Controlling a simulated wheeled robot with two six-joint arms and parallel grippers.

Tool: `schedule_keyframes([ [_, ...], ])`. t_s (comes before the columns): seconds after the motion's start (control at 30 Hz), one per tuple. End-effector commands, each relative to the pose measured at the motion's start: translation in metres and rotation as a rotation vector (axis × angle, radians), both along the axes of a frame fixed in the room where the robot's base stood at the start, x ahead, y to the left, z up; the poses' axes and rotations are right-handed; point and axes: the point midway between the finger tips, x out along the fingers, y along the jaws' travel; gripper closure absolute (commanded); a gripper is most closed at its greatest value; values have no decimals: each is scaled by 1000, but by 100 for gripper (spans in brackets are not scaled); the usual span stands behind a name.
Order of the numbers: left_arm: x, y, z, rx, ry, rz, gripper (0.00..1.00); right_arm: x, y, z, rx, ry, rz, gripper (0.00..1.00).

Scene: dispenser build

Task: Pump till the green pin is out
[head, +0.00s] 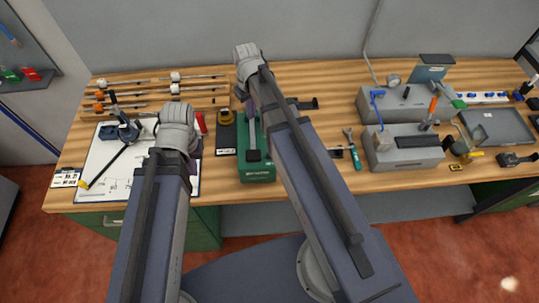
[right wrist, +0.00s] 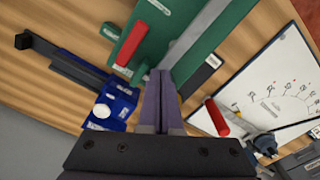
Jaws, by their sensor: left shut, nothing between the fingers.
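The green dispenser (head: 257,171), with a grey bar (head: 253,142) along its top, stands at the bench's middle. My right arm partly covers it. In the right wrist view its green body (right wrist: 213,53) fills the top, with a long grey bar across it. I cannot make out a green pin. My right gripper (right wrist: 160,75) points toward the dispenser's end, its two purple fingers close together with nothing seen between them; contact is unclear. My left gripper (head: 193,145) is over the white board, left of the dispenser, mostly hidden by its wrist; it is shut and empty.
A blue block with a white disc (right wrist: 102,111) and a dark bar (right wrist: 62,60) lie beside the dispenser. A red handle (right wrist: 217,118) is near the marked white board (right wrist: 277,88). Grey machines (head: 405,147) and a tray (head: 497,128) stand at right.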

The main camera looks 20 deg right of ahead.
Motion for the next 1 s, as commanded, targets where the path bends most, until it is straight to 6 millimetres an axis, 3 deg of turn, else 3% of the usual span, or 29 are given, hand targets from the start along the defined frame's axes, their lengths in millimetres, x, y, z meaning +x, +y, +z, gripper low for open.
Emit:
schedule_keyframes([
  [0.27,0,0,-9,0,0,0,100,1,0,-9,-1,-1,0,100],
  [0.57,0,0,-4,0,0,-1,100,0,0,-4,0,0,0,100],
  [0.73,0,0,8,0,0,2,100,0,0,8,0,-1,0,100],
  [1.0,0,0,4,0,0,2,100,0,0,4,0,-1,0,100],
])
